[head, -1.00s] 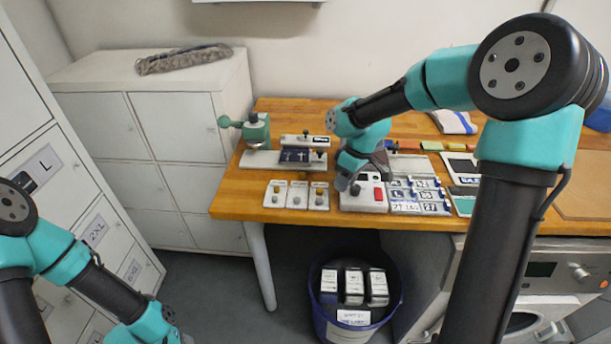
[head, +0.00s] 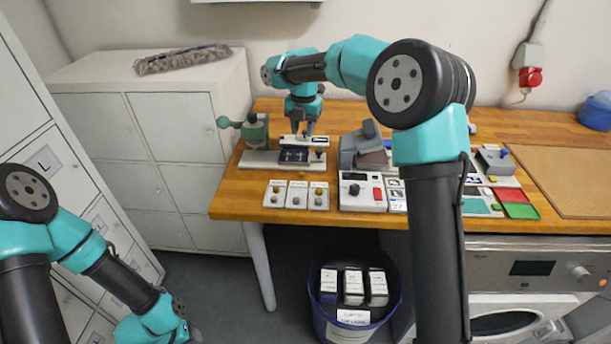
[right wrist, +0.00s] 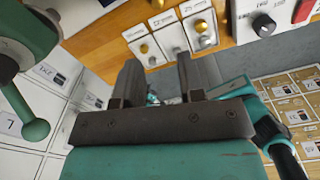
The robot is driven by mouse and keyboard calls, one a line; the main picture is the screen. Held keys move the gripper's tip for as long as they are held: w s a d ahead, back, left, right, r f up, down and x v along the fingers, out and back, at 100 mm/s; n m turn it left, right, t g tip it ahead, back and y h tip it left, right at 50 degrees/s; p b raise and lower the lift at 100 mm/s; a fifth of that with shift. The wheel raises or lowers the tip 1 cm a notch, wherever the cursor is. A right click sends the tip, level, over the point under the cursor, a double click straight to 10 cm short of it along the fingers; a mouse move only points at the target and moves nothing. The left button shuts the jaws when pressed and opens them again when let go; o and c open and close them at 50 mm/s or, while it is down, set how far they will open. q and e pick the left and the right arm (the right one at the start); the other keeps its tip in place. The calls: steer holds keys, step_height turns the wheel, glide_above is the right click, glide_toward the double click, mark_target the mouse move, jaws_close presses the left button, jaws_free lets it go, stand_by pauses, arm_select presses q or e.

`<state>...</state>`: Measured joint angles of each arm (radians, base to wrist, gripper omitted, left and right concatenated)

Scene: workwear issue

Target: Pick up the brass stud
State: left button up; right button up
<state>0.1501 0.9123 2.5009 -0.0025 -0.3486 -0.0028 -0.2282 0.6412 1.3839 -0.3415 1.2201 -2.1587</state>
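Three small white plates stand side by side near the table's front edge. The left plate (head: 270,205) and the right plate (head: 325,205) each carry a brass-coloured stud, the left one (head: 276,189) and the right one (head: 319,190), with a greyer stud in front. Brass-coloured studs also show in the right wrist view (right wrist: 144,48); I cannot tell which is meant. My right gripper (head: 306,132) is over the back of the press fixture, behind the plates; its fingers (right wrist: 158,82) stand apart with nothing seen held. My left gripper is at the bottom edge, its fingers unclear.
A green press (head: 255,130) stands left of the right gripper, on a pale base. A white box (head: 352,203) with a black knob and red button sits right of the plates. A blue bin (head: 316,305) with cartons stands below the table edge.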

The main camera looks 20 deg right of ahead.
steer(key=shift+w+a+r+n, duration=0.35)
steer(key=shift+w+n, duration=0.05)
steer(key=shift+n, duration=0.3)
glide_above(302, 173)
steer(key=f, duration=1.2)
steer(key=shift+w+a+f, duration=0.1)
steer(key=shift+w, duration=0.1)
steer(key=shift+s+f, duration=0.2)
steer(key=shift+f, duration=2.4)
